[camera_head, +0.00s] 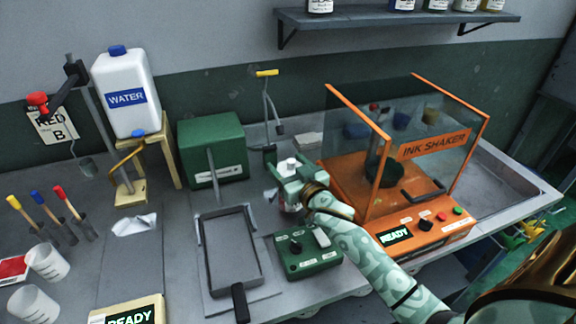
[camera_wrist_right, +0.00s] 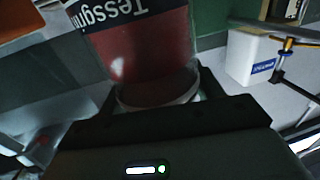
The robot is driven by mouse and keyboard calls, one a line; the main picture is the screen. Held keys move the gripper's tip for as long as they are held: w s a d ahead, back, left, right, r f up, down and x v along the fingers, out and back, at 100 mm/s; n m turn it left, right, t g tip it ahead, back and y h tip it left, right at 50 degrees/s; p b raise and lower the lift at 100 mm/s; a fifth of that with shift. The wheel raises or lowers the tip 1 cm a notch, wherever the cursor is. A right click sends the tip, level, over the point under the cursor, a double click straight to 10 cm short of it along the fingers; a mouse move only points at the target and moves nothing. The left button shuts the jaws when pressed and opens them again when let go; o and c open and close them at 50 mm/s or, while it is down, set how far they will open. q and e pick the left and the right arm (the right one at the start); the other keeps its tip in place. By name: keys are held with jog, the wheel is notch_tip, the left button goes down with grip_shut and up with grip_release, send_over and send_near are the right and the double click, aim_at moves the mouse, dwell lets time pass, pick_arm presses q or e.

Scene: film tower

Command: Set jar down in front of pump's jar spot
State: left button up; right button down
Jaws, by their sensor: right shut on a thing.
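My right gripper (camera_head: 290,190) is shut on a jar, its arm coming in from the lower right. In the head view the jar (camera_head: 289,164) shows mostly as a white lid and part of its body between the fingers. In the right wrist view the jar (camera_wrist_right: 150,50) is see-through with red contents and a dark label that reads upside down. A thin stand with a yellow T-handle (camera_head: 267,73), which looks like the pump, rises just behind the gripper. Its jar spot is hidden or cannot be made out. I cannot tell whether the jar touches the bench. My left gripper is not in view.
The orange ink shaker (camera_head: 435,146) stands close on the right. A green control box (camera_head: 304,262) sits in front, and a grey tray (camera_head: 233,285) lies front left. A green box (camera_head: 212,140) and the water jug (camera_head: 125,98) are at back left.

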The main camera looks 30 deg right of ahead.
jog(key=shift+f, duration=0.4)
jog(key=shift+c, duration=1)
grip_release()
jog(key=shift+f, duration=0.1)
notch_tip(320, 180, up, 3)
jog(key=shift+r+p, duration=0.2)
jog(key=shift+p, duration=0.5)
jog(key=s+r+p, duration=0.1)
jog(key=r, duration=0.1)
jog(key=s+a+r+p, duration=0.2)
jog(key=s+r, duration=0.1)
jog(key=shift+a+r, duration=0.2)
jog(key=shift+r, duration=0.15)
jog(key=s+a+r+p, duration=0.1)
jog(key=s+a+r, duration=0.3)
jog(key=s, duration=0.4)
jog(key=shift+a+p, duration=0.35)
jog(key=shift+a, duration=0.1)
